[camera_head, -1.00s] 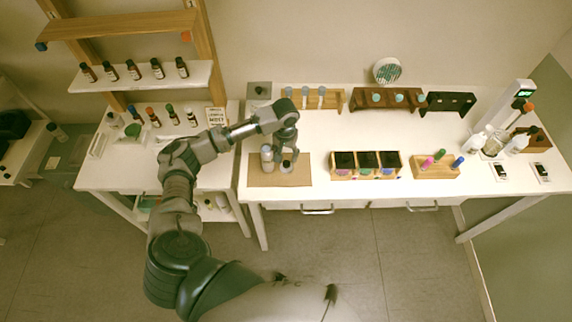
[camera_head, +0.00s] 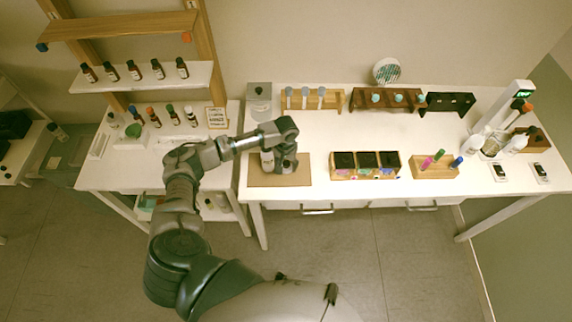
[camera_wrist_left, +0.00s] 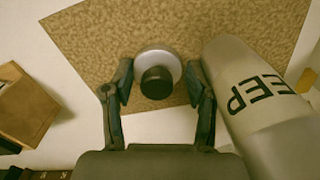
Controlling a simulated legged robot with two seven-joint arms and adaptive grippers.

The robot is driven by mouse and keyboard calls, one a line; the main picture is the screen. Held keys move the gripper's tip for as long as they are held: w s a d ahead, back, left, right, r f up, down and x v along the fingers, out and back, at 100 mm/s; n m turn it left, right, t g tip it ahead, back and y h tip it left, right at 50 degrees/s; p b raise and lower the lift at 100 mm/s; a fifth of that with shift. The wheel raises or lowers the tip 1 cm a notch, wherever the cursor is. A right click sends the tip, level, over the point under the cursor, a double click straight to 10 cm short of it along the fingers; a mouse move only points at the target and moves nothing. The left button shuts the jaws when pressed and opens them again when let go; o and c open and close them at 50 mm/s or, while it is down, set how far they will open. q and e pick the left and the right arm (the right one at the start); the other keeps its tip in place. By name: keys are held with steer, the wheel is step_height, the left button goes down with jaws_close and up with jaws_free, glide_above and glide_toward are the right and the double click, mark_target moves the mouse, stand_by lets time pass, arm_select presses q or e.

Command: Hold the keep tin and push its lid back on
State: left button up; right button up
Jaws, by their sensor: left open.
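The keep tin (camera_wrist_left: 262,95) is a pale metal cylinder with dark letters, at the right of the left wrist view. In the head view the tin (camera_head: 267,161) stands on the brown mat, partly behind my left gripper. The lid (camera_wrist_left: 158,62) is a round grey disc with a black knob (camera_wrist_left: 157,83), lying on the mat (camera_wrist_left: 95,30) beside the tin. My left gripper (camera_head: 286,165) is open, with its fingers on either side of the lid's knob, apart from it. The gripper hides the lid in the head view. My right gripper is out of view.
A wooden box with dark compartments (camera_head: 366,174) stands just right of the mat (camera_head: 262,179). Tube racks (camera_head: 330,100) line the back. The white table (camera_head: 330,132) is clear between.

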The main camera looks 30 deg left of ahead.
mark_target(287, 163)
arm_select(q)
steer(key=shift+d, duration=0.15)
steer(key=shift+c, duration=0.2)
steer(key=c, duration=0.4)
steer(key=shift+r, duration=0.15)
steer(key=shift+r, duration=0.25)
step_height(287, 163, up, 3)
steer(key=shift+s+d+f, duration=0.1)
steer(key=shift+s, duration=0.05)
steer(key=s+d, duration=0.3)
steer(key=s, duration=0.1)
steer(key=s+d+r, duration=0.1)
steer(key=s+d, duration=0.2)
steer(key=s, duration=0.1)
steer(key=s+d+b, duration=0.1)
steer(key=s+d, duration=0.3)
steer(key=shift+r, duration=0.25)
